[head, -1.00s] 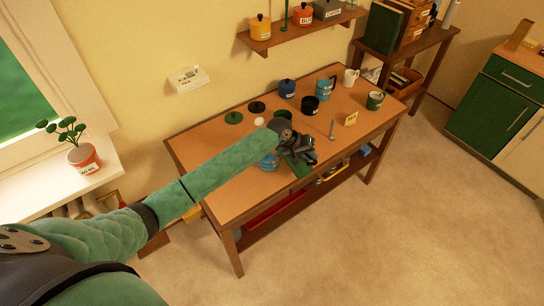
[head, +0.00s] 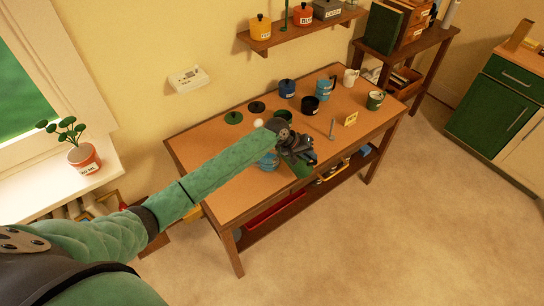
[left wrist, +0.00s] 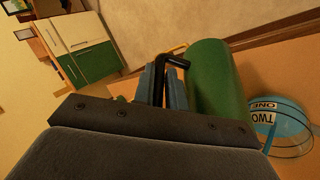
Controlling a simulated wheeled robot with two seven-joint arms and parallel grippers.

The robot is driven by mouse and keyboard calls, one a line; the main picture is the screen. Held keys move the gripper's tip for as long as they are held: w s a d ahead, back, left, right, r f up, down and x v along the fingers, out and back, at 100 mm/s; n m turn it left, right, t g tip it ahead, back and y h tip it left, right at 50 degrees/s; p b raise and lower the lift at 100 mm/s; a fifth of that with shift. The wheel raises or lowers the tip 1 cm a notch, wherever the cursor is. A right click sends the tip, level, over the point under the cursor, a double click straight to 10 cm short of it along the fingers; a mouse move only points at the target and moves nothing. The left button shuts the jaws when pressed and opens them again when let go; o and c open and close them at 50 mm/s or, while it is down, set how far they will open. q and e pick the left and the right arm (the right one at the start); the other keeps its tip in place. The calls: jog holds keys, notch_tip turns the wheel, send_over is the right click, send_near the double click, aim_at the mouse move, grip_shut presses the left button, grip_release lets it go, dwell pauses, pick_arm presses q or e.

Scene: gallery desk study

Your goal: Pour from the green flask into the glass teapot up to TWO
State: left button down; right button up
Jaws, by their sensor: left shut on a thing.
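The green flask (left wrist: 213,80) shows large in the left wrist view, beside my left gripper (left wrist: 164,80). The gripper's blue-grey fingers are shut on its black handle (left wrist: 177,62). In the head view my left gripper (head: 306,156) is over the front part of the desk, and only a bit of the flask (head: 303,171) shows below it. The bluish glass teapot (head: 267,162) stands on the desk, partly behind my arm. In the left wrist view the teapot (left wrist: 284,128) is right of the flask, with marks ONE and TWO. I cannot tell its fill level. My right gripper is out of view.
On the desk (head: 232,196) stand a dark blue canister (head: 287,88), a black pot (head: 310,104), a blue moka pot (head: 324,89), a white mug (head: 351,77) and a green can (head: 375,100). A yellow card (head: 351,119) is near the front. The desk's left front is clear.

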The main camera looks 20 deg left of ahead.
pick_arm(q)
jog(key=shift+r, duration=0.35)
dwell(0.4)
jog(key=shift+a+h, duration=0.15)
jog(key=shift+h, duration=0.25)
jog(key=shift+w+a+r+h, duration=0.1)
jog(key=shift+a+r+h, duration=0.05)
jog(key=shift+r+h, duration=0.3)
jog(key=shift+w+a+r+h, duration=0.15)
jog(key=shift+r+h, duration=0.1)
jog(key=shift+r, duration=0.25)
dwell(1.6)
jog(key=shift+a+r+n+h+b, duration=0.2)
jog(key=shift+a+r+h, duration=0.2)
jog(key=shift+r, duration=0.25)
jog(key=shift+a+r+n+h+b, duration=0.1)
jog(key=shift+a+r+n+h, duration=0.15)
jog(key=shift+r+h, duration=0.35)
dwell(3.0)
